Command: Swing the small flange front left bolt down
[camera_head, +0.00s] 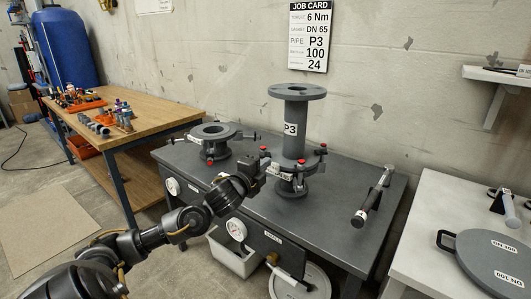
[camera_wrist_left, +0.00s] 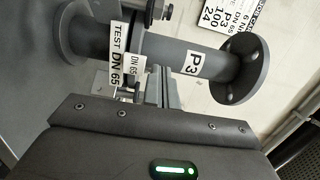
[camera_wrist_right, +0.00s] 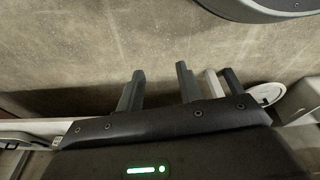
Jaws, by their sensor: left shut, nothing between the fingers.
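The grey pipe P3 (camera_head: 296,125) stands upright on the flange (camera_head: 292,186) at the middle of the grey bench, with red-tipped swing bolts around its joint. My left gripper (camera_head: 267,168) is shut and empty at the left front side of this joint, beside a red-tipped bolt (camera_head: 276,174). I cannot tell whether it touches it. In the left wrist view the closed fingers (camera_wrist_left: 155,88) are close to the DN 65 tags (camera_wrist_left: 122,55) and partly hide the bolt hardware. My right gripper (camera_wrist_right: 158,88) is open and empty, over bare floor in its wrist view.
A second flange (camera_head: 212,131) with red-tipped bolts stands to the left on the bench (camera_head: 345,185). A black-handled tool (camera_head: 368,205) lies at the right of the bench. A white table (camera_head: 428,215) with a round grey plate (camera_head: 490,258) stands further right.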

